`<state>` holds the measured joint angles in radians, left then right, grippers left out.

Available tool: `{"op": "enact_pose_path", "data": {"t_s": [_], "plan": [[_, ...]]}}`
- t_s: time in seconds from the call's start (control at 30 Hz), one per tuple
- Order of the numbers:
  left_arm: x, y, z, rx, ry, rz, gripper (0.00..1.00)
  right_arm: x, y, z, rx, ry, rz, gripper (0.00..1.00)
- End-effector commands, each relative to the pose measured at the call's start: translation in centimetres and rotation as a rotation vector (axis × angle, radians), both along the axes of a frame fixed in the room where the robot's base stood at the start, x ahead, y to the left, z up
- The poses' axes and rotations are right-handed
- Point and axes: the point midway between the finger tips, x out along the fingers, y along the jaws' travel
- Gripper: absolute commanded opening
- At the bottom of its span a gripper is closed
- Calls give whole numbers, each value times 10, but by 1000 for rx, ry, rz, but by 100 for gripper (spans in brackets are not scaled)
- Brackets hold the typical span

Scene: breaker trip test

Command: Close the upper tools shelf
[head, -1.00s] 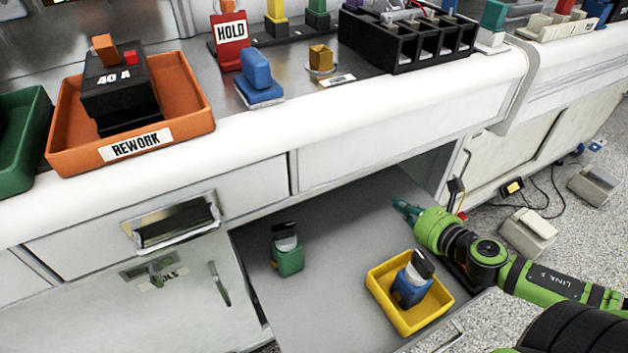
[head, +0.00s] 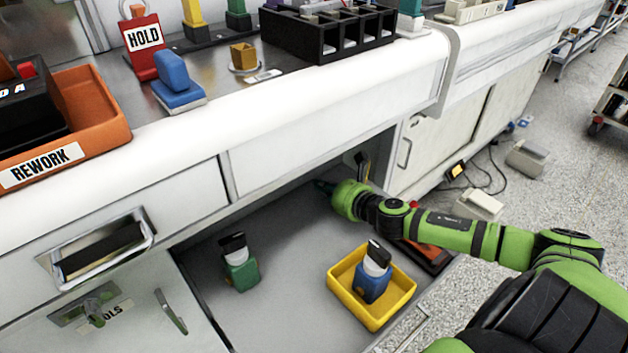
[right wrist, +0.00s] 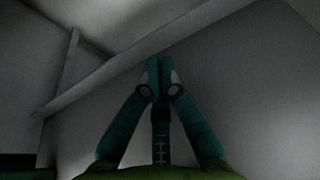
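The grey tools shelf (head: 290,285) is pulled out below the white bench. A green tool (head: 240,268) stands on it at left, and a yellow tray (head: 339,292) holding a blue tool (head: 372,285) sits at right. My right gripper (head: 322,186) is at the back of the shelf, in the shadow under the bench edge, partly dark. In the right wrist view the fingers (right wrist: 159,66) are together with nothing visible between them, facing grey panels. Whether they touch a surface is unclear. My left gripper is out of view.
An orange-red item (head: 428,250) lies partly under my right arm at the shelf's right side. A closed cabinet door (head: 150,325) with a handle is at lower left. The bench front (head: 300,125) overhangs the shelf. Speckled floor (head: 560,190) is open at right.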

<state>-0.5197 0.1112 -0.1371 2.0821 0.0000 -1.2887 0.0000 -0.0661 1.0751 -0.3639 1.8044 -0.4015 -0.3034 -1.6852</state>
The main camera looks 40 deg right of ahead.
Motion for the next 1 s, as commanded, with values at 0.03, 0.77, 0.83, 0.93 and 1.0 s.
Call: {"op": "enact_pose_path", "data": {"t_s": [0.03, 0.77, 0.83, 0.93, 1.0], "plan": [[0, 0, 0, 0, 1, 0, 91, 7, 0, 2, 2, -4, -3, 0], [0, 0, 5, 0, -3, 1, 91, 35, 3, 0, 0, 0, -1, 0], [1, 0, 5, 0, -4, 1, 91, 35, 3, 1, 0, 0, 0, 0], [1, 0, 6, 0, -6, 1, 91, 35, 5, 1, 1, 0, 0, 0], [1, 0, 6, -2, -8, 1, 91, 36, 8, 2, 1, 0, 1, 0]]}}
